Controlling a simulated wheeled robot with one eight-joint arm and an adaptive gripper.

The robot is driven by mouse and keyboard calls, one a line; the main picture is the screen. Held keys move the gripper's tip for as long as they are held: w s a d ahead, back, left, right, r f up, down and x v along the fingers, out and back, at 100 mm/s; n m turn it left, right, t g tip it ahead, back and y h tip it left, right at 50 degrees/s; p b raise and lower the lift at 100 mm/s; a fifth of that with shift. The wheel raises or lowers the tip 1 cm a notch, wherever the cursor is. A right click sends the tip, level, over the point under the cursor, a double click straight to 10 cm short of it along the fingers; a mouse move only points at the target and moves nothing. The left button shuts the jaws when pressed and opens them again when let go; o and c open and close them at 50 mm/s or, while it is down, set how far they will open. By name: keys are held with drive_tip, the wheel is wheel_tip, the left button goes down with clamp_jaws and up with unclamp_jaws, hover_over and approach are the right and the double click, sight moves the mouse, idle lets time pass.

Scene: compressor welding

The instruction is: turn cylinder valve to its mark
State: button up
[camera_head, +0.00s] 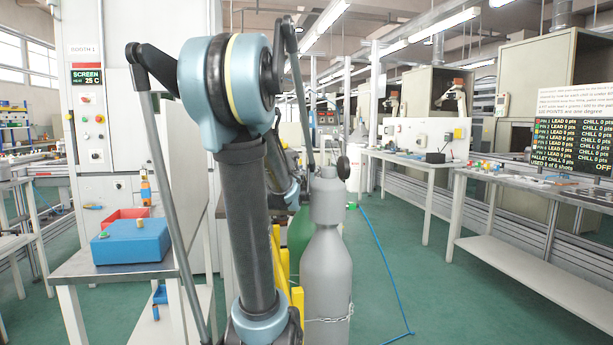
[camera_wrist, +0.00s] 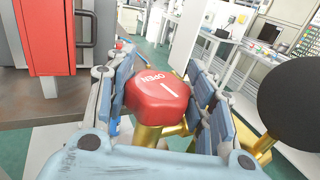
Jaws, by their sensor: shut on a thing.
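The valve's red knob (camera_wrist: 160,97) fills the middle of the wrist view. Its top carries the white word OPEN and a short white line. My gripper (camera_wrist: 163,92) has blue-grey fingers on both sides of the knob and is shut on it. The brass valve body (camera_wrist: 148,137) shows just below the knob. In the head view, a grey gas cylinder (camera_head: 327,265) stands upright with a chain around its lower part, and a green cylinder (camera_head: 299,235) is beside it. My arm hides the gripper and knob there.
A black round disc (camera_wrist: 292,90), likely a gauge seen from behind, is close on the right of the wrist view. A red panel (camera_wrist: 47,35) is at left. A side table (camera_head: 80,268) bears a blue box (camera_head: 133,242). A blue hose (camera_head: 385,260) crosses the open floor.

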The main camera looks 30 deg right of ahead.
drive_tip(key=shift+w, duration=0.1)
drive_tip(key=o, duration=1.1)
drive_tip(key=shift+a, duration=0.1)
drive_tip(key=shift+v, duration=5.95)
